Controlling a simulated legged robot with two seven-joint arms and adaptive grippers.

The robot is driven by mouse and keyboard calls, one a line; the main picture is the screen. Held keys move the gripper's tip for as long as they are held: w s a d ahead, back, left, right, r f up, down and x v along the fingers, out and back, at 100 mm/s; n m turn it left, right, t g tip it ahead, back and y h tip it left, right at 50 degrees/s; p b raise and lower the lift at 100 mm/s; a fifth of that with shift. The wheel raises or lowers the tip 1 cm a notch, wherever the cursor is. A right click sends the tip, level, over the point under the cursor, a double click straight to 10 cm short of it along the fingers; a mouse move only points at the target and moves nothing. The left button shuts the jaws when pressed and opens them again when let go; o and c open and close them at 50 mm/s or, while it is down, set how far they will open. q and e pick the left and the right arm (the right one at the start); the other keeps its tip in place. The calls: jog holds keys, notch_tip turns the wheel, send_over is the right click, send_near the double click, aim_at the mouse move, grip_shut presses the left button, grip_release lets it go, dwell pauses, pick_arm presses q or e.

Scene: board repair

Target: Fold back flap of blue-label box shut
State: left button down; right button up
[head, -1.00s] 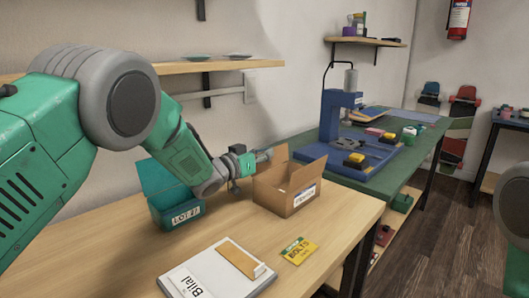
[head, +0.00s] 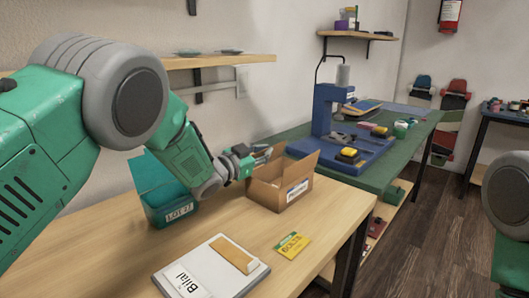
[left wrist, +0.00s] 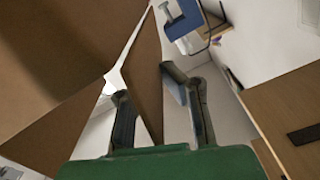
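The cardboard box with the blue-and-white label (head: 297,190) stands open on the wooden table in the head view. Its flaps stand up or lean outward around the opening; one (head: 302,160) rises at the right. My left gripper (head: 261,153) is at the box's back left edge, at flap height. In the left wrist view its two fingers (left wrist: 143,80) are apart, with brown cardboard (left wrist: 146,62) showing between and beyond them. I cannot tell whether they touch it. My right arm shows at the right edge of the head view; its gripper is out of view.
A teal bin (head: 172,208) labelled LOT stands left of the box, close under my left arm. A green bench (head: 385,175) with a blue press (head: 325,125) is at the right.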

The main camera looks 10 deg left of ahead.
aim_at(265, 150)
pick_arm(q)
jog(key=shift+f, duration=0.1)
jog(key=c, duration=1.8)
grip_release()
notch_tip(265, 150, up, 10)
jog(key=shift+f, duration=0.1)
